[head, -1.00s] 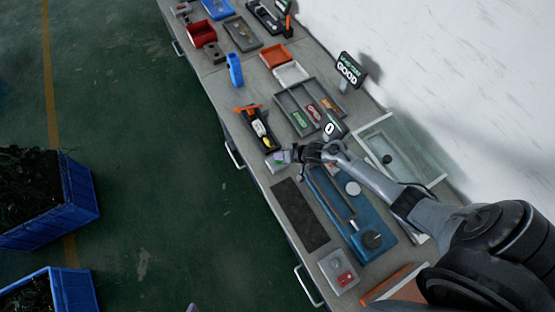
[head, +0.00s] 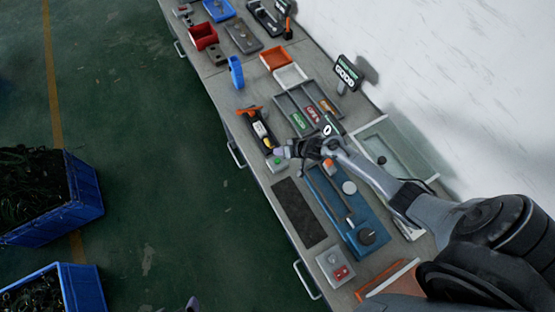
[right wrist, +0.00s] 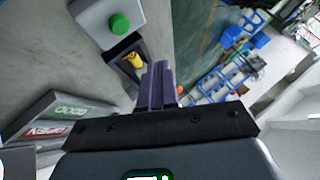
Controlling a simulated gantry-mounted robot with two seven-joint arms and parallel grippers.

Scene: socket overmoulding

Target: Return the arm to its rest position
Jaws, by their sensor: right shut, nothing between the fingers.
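My right arm reaches from the lower right over the bench in the head view. Its gripper (head: 281,152) is above a small grey box with a green button (head: 277,162), by the near edge of the bench. In the right wrist view the two purple fingers (right wrist: 160,85) lie together, shut, with nothing between them. The box with the green button (right wrist: 118,22) shows beyond them, apart from the fingertips. A small purple-grey tip (head: 192,305) at the bottom edge of the head view may be my left gripper; its jaws cannot be made out.
A blue fixture (head: 361,232) and a glass-topped white frame (head: 408,160) lie under or near the arm. Blue crates (head: 84,185) are on the floor.

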